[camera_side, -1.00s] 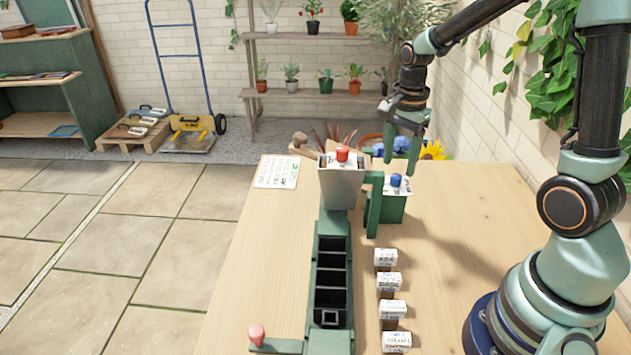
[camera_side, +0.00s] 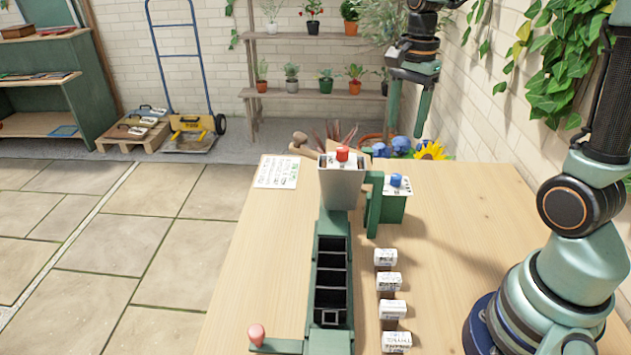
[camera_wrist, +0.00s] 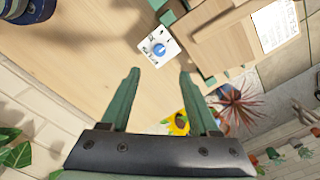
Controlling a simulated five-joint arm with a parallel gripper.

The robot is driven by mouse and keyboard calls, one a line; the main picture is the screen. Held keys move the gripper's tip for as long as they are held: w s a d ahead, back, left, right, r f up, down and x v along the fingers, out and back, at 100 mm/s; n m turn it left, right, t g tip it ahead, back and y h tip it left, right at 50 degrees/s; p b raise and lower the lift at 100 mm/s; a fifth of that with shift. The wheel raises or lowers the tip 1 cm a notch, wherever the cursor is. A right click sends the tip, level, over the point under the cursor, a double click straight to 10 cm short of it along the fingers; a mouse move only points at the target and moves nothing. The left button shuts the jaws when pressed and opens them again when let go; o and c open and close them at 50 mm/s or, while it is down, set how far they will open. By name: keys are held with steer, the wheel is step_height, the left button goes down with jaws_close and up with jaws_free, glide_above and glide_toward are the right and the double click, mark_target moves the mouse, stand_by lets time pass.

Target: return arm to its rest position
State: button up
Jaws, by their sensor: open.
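My gripper (camera_side: 406,104) hangs high above the far right part of the wooden table (camera_side: 460,205) in the side view, its fingers pointing down. In the wrist view both green fingers of my gripper (camera_wrist: 158,82) stand apart with nothing between them. Below and ahead of them is a small green box with a white top and a blue knob (camera_wrist: 159,49). The same blue knob (camera_side: 396,180) shows in the side view, well below my gripper.
A grey hopper with a red knob (camera_side: 342,155) stands beside the blue-knob box, above a green compartmented rack (camera_side: 331,275). Several white labelled blocks (camera_side: 389,281) line its right. A pink-knobbed lever (camera_side: 256,334) is at front left. A brick wall (camera_side: 490,110) rises on the right.

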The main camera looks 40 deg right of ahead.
steer(key=s+a+r+n+t, duration=0.1)
steer(key=s+a+n+t, duration=0.1)
steer(key=a+n, duration=0.3)
steer(key=s+a+r+n+t, duration=0.1)
steer(key=s+a+n+t, duration=0.2)
steer(key=n, duration=0.9)
steer(key=shift+s+a+r+n, duration=0.4)
steer(key=shift+s+a, duration=0.45)
steer(key=shift+a, duration=0.35)
steer(key=shift+c, duration=0.2)
